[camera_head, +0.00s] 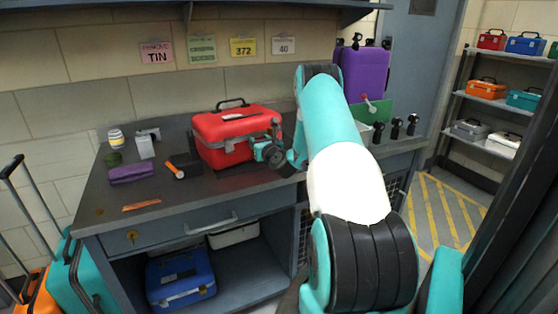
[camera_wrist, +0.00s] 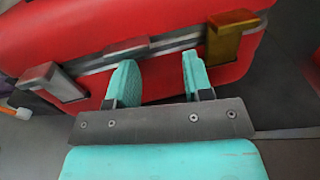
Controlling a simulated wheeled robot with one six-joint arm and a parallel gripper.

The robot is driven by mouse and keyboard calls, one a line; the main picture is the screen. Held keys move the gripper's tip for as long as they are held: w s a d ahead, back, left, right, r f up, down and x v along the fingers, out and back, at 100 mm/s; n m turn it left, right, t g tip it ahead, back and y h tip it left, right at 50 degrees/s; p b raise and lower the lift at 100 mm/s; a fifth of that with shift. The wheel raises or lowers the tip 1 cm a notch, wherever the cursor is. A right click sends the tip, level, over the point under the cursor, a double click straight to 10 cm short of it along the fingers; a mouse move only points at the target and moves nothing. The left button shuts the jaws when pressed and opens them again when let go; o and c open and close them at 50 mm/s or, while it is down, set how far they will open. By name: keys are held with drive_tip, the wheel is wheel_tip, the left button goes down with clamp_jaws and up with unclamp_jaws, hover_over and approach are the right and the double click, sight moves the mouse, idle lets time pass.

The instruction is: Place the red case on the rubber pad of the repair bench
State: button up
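The red case (camera_head: 222,126) stands upright on the dark top of the repair bench (camera_head: 212,192), towards its back, with its black handle up. My gripper (camera_head: 263,151) is at the case's lower right front. In the wrist view, my gripper's two teal fingers (camera_wrist: 158,84) are apart with nothing clearly held between them. Their tips point at the side of the red case (camera_wrist: 85,30), close to its silver seam and between a grey latch and a brass latch. I cannot tell whether they touch it.
A purple pouch (camera_head: 131,173), an orange-tipped torch (camera_head: 177,171) and small jars lie on the bench's left. A purple case (camera_head: 364,74) stands at the back right, near several black knobs. A blue case (camera_head: 180,278) sits on the lower shelf. Shelves at right hold several cases.

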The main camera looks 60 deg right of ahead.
drive_tip(key=o, duration=0.3)
drive_tip(key=shift+s+d+r+h, duration=0.2)
drive_tip(key=shift+s+d+h, duration=0.1)
drive_tip(key=shift+d, duration=0.25)
drive_tip(key=shift+s+d+r+h, duration=0.15)
drive_tip(key=shift+d+h, duration=0.15)
drive_tip(key=shift+d, duration=0.25)
drive_tip(key=shift+o, duration=0.7)
drive_tip(key=shift+f, duration=0.15)
drive_tip(key=shift+s+a+f+b, duration=0.1)
drive_tip(key=shift+s+f+b, duration=0.1)
drive_tip(key=shift+b, duration=0.2)
drive_tip(key=shift+c, duration=0.4)
drive_tip(key=shift+s+a+f+b, duration=0.2)
drive_tip(key=shift+s+a+b, duration=0.15)
drive_tip(key=shift+s+b, duration=0.15)
drive_tip(key=shift+s+a+f+b, duration=0.2)
drive_tip(key=shift+s+a+b, duration=0.15)
drive_tip(key=shift+b, duration=0.2)
clamp_jaws()
drive_tip(key=b+v, duration=0.9)
drive_tip(key=v, duration=0.2)
drive_tip(key=shift+a+r+y+b, duration=0.35)
drive_tip(key=shift+a+r+y, duration=0.05)
drive_tip(key=shift+a+r, duration=0.2)
